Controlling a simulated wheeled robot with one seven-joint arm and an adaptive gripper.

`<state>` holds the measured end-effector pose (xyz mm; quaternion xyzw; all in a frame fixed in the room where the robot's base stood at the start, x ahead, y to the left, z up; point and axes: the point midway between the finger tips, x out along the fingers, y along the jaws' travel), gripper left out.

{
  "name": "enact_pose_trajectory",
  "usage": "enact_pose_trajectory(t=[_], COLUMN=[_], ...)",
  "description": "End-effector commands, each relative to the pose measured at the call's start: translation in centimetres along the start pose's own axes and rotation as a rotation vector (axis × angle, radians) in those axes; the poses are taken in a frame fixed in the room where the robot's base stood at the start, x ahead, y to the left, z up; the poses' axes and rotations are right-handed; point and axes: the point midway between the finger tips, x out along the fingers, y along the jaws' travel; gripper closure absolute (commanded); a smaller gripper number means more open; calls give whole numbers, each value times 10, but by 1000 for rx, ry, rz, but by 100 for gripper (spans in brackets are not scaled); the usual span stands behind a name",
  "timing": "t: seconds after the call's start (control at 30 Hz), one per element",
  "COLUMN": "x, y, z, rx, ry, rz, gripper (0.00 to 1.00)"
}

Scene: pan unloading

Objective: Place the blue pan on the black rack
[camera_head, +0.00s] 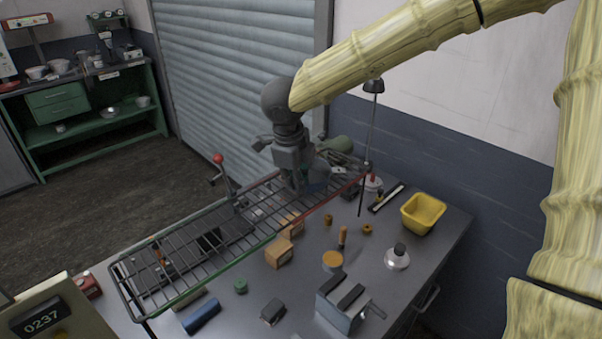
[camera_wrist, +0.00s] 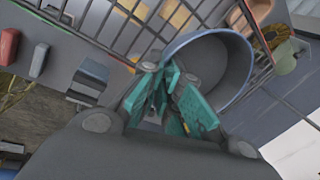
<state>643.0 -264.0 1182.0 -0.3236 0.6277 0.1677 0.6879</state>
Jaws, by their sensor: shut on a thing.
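The blue pan (camera_wrist: 232,58) is a round, open vessel with a grey-blue wall, seen at the upper right of the wrist view. My gripper (camera_wrist: 172,85) has teal finger pads and is shut on the near side of the pan. In the head view my gripper (camera_head: 297,187) points down over the far end of the rack, and only a small dark blue patch shows beside it. The black rack (camera_head: 200,262) is a long wire grid, also seen in the wrist view (camera_wrist: 145,22). I cannot tell whether the pan touches its bars.
A yellow bin (camera_head: 423,213), a lamp (camera_head: 372,110) and a glass flask (camera_head: 397,257) stand to the right. A red-knobbed lever (camera_head: 219,160) rises behind the rack. The rack's near-left part is mostly bare.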

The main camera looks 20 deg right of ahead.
Motion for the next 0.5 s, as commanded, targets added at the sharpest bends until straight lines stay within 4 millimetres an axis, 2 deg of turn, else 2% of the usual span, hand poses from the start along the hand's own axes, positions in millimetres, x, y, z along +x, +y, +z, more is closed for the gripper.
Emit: enact_pose_trajectory(t=[0.03,0.2,0.5], x=[0,10,17], y=[-11,-36,-51], z=[2,9,14], rx=[3,0,-1], ry=[1,0,0], rz=[1,0,0], gripper=[100,100,100])
